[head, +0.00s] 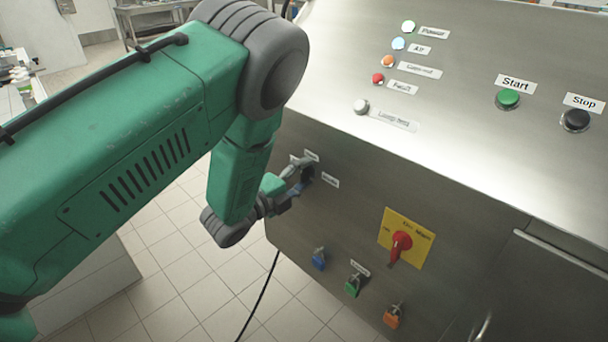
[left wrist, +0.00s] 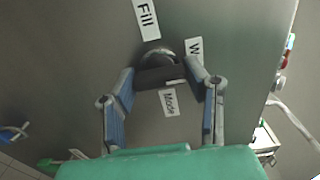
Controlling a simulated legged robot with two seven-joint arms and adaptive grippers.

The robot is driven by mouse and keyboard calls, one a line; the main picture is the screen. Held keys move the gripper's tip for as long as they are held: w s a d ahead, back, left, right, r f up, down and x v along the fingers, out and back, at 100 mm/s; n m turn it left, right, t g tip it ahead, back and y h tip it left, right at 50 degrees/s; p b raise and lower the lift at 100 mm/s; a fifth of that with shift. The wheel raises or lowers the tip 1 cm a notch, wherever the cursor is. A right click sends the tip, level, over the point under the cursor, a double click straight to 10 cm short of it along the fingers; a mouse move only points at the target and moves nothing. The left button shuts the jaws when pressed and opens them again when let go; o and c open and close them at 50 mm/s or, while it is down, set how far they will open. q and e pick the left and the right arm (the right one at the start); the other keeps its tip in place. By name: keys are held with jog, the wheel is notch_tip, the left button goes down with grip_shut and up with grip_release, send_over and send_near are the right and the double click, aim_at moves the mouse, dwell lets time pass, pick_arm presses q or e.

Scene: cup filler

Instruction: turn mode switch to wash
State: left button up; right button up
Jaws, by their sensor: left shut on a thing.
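The mode switch is a black knob (left wrist: 158,70) on the steel front panel, between labels reading "Fill" (left wrist: 146,18) and one starting with "W" (left wrist: 194,50), with a "Mode" label (left wrist: 169,102) beside it. My left gripper (left wrist: 163,84) has its blue-padded fingers on both sides of the knob and is shut on it. In the head view my left gripper (head: 300,178) reaches the panel's left part and hides most of the switch. Which label the knob points to I cannot tell. My right gripper is not in view.
A yellow plate with a red rotary handle (head: 401,243) sits to the right. Blue (head: 319,259), green (head: 353,285) and orange (head: 392,316) handled valves stick out below. Start (head: 508,98) and Stop (head: 576,119) buttons are on the sloped top panel. Tiled floor is open at left.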

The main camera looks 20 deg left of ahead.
pick_arm(q)
jog(key=shift+s+d+f, duration=0.1)
jog(key=shift+s+f, duration=0.1)
jog(key=shift+f, duration=0.15)
jog(key=o, duration=1.1)
jog(key=shift+o, duration=0.2)
jog(key=shift+r, duration=0.1)
jog(key=shift+w, duration=0.1)
jog(key=shift+r, duration=0.1)
jog(key=v, duration=1.2)
